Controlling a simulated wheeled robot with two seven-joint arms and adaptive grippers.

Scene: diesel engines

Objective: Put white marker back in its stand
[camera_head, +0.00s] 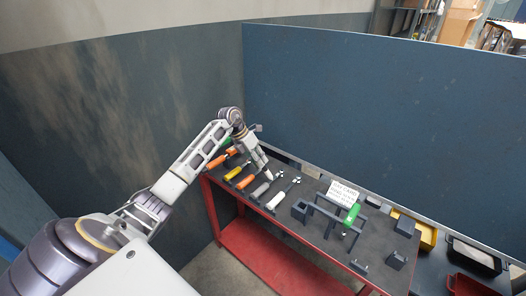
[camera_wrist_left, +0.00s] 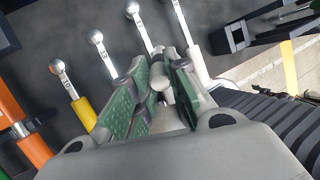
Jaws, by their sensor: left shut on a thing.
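My left gripper (camera_head: 268,176) is low over the tools on the dark table top. In the left wrist view its green-padded fingers (camera_wrist_left: 160,88) are shut on a small pale, rounded thing (camera_wrist_left: 187,88). The fingers hide most of it, and I cannot tell whether it is the white marker. A white handle (camera_head: 277,200) lies on the table just right of the gripper; a white handle also shows beside the fingers in the left wrist view (camera_wrist_left: 198,66). A grey handle (camera_head: 261,190) lies just below the gripper. My right gripper is not in view.
Orange (camera_head: 219,160) and yellow (camera_head: 235,172) handles lie close on the left. Dark holders (camera_head: 322,216) with a green handle (camera_head: 352,213) and a white card (camera_head: 343,191) stand to the right. A blue wall (camera_head: 380,110) backs the table.

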